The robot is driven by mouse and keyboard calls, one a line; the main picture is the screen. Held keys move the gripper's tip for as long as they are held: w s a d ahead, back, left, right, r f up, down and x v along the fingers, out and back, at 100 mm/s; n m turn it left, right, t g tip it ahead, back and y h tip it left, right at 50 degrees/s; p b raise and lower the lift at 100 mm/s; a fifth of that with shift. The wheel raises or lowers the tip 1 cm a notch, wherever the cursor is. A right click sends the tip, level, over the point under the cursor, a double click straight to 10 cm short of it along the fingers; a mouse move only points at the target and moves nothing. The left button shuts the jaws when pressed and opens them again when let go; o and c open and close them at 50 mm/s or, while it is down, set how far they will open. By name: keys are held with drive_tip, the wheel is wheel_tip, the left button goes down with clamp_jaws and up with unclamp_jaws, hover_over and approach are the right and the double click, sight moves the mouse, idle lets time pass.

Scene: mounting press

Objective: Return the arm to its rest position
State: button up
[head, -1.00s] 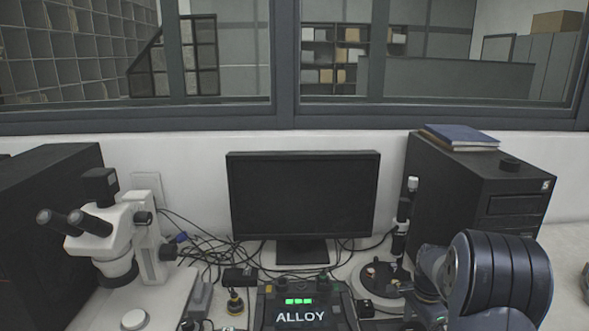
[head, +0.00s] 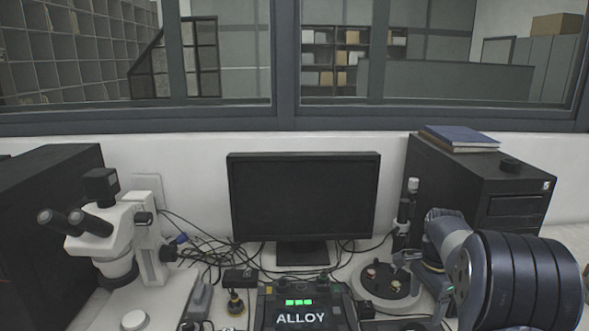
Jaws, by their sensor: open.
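My arm (head: 525,282) stands at the lower right of the head view, its large dark ribbed joint filling the corner. A thinner grey-blue link (head: 446,236) rises behind that joint. My gripper (head: 403,262) shows small and partly hidden at the link's left side. It is open, with nothing seen between its fingers. It is near the right rim of a dark round plate (head: 372,296) that carries small parts, and looks to be above it. The lower part of the arm is out of the picture.
A device marked ALLOY (head: 302,312) with green lights sits at front centre. A monitor (head: 304,205) stands behind it. A black cabinet (head: 485,190) with a blue book (head: 460,136) is behind my arm. A microscope (head: 110,235) and loose cables (head: 205,250) are at left.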

sight(416, 330)
wheel_tip(416, 330, down, 9)
drive_tip(key=shift+w+f+n, duration=0.1)
drive_tip(key=shift+f+n, duration=0.1)
drive_tip(key=shift+n, duration=0.1)
drive_tip(key=n, duration=0.5)
drive_tip(key=shift+p, duration=0.35)
drive_tip(key=n, duration=0.5)
drive_tip(key=shift+w+a+n, duration=0.1)
drive_tip(key=shift+n, duration=0.3)
drive_tip(key=n+p, duration=0.1)
drive_tip(key=n, duration=1)
drive_tip(key=shift+a+p, duration=0.15)
drive_tip(key=shift+p, duration=0.2)
drive_tip(key=shift+r, duration=0.1)
